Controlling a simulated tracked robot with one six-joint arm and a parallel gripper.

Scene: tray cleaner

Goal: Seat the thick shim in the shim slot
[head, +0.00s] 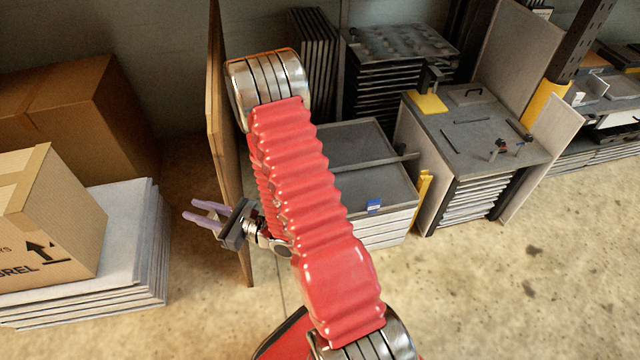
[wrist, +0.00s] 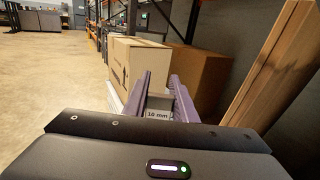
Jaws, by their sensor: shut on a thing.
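My gripper (head: 206,214) has purple fingers and points left in the head view, beside the wooden board. In the wrist view my gripper (wrist: 160,90) is shut on a small grey block, the shim (wrist: 158,114), marked "10 mm". The shim sits between the two fingers, off the floor. In the head view I cannot make out the shim. The grey-topped unit (head: 455,122) at the right has dark narrow marks on its top; I cannot tell which of them is the shim slot.
An upright wooden board (head: 216,110) stands close to my arm. A low grey-topped stack (head: 350,150) with a blue tag lies behind my arm. The floor (head: 480,270) at the front right is clear.

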